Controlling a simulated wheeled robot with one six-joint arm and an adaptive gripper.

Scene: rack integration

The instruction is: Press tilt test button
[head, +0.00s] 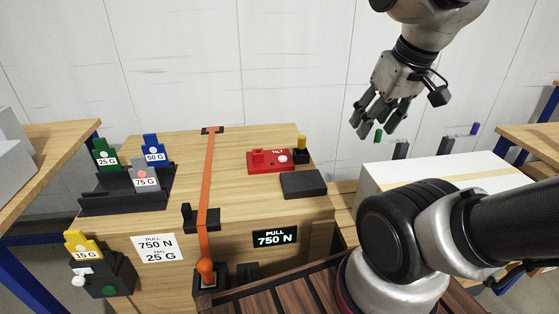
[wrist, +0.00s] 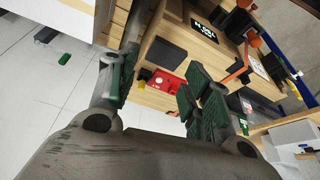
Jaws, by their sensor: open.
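The red tilt unit (head: 258,167), labelled TILT, sits on the wooden bench toward its back right. A round white button (head: 283,159) is on its right part. In the wrist view the red unit (wrist: 171,86) shows between my fingers, with its pale button near its left end. My gripper (head: 373,118) is open and empty. It hangs in the air to the right of the unit and higher in the picture, clear of the bench. In the wrist view my gripper (wrist: 157,88) has its green-padded fingers spread apart, and the right finger partly covers the bench.
A black block with a yellow top (head: 301,151) stands right beside the unit, and a dark pad (head: 304,184) lies in front. An orange strap (head: 208,180) crosses the bench to the left. Weights stand on a black stepped rack (head: 122,202). A white-topped surface (head: 440,178) is at right.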

